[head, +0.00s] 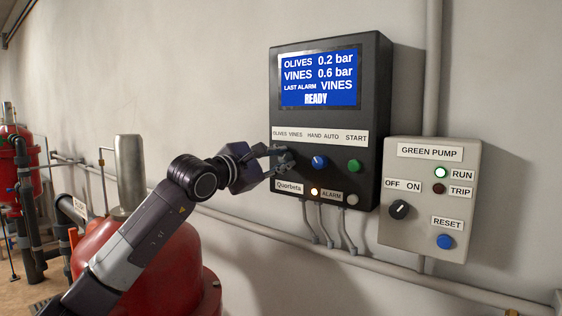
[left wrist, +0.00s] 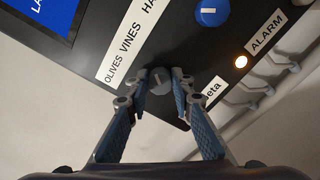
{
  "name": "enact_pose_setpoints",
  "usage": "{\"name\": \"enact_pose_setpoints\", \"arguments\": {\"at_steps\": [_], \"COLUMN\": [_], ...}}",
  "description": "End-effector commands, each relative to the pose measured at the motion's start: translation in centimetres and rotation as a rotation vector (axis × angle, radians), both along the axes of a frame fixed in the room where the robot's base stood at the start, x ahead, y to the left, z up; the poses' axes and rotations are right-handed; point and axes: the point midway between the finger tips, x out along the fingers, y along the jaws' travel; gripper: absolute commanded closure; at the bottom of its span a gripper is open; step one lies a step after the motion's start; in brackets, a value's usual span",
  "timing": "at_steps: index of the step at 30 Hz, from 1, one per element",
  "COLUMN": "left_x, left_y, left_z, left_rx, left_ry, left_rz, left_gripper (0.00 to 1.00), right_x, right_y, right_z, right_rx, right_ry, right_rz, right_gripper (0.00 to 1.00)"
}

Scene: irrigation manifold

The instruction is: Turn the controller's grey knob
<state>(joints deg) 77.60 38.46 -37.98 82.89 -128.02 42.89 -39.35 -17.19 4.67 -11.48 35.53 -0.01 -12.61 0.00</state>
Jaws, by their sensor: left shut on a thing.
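The dark controller (head: 330,128) hangs on the wall, with a lit blue screen (head: 319,79) reading READY. Its grey knob (left wrist: 159,80) sits under the OLIVES VINES label, with a pale line on its face. My left gripper (head: 284,160) reaches it from the left. In the left wrist view, the two fingertips of my left gripper (left wrist: 160,86) are closed on either side of the knob. In the head view the fingers mostly hide the knob. My right gripper is not in view.
Close to the grey knob are a blue knob (head: 319,162) under HAND AUTO, a green START button (head: 355,166) and a lit orange ALARM lamp (head: 315,191). A grey GREEN PUMP box (head: 429,200) stands to the right. Red tanks (head: 95,240) are at the left.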

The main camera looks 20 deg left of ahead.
Motion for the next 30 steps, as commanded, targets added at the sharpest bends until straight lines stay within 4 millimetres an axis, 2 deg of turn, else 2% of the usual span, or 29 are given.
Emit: {"name": "enact_pose_setpoints", "arguments": {"at_steps": [14, 15, 19, 20, 30], "left_x": [-0.01, -0.01, -0.01, -0.01, -0.31], "left_y": [-0.02, -0.02, -0.02, -0.02, 0.15], "left_z": [-0.01, -0.01, -0.02, -0.02, -0.03], "left_rx": [0.017, 0.017, 0.016, 0.016, 0.015], "left_ry": [-0.006, -0.006, -0.006, -0.006, -0.005], "left_rz": [0.000, 0.000, 0.000, 0.000, 0.000], "left_gripper": [1.00, 0.77, 0.63, 0.61, 0.61], "right_x": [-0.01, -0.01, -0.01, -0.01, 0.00], "right_y": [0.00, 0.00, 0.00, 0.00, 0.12], "right_z": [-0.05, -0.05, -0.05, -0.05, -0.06], "right_rx": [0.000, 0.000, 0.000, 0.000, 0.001], "right_ry": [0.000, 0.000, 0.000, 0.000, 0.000], "right_rz": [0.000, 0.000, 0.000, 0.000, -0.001], "right_gripper": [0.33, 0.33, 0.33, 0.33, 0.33]}}
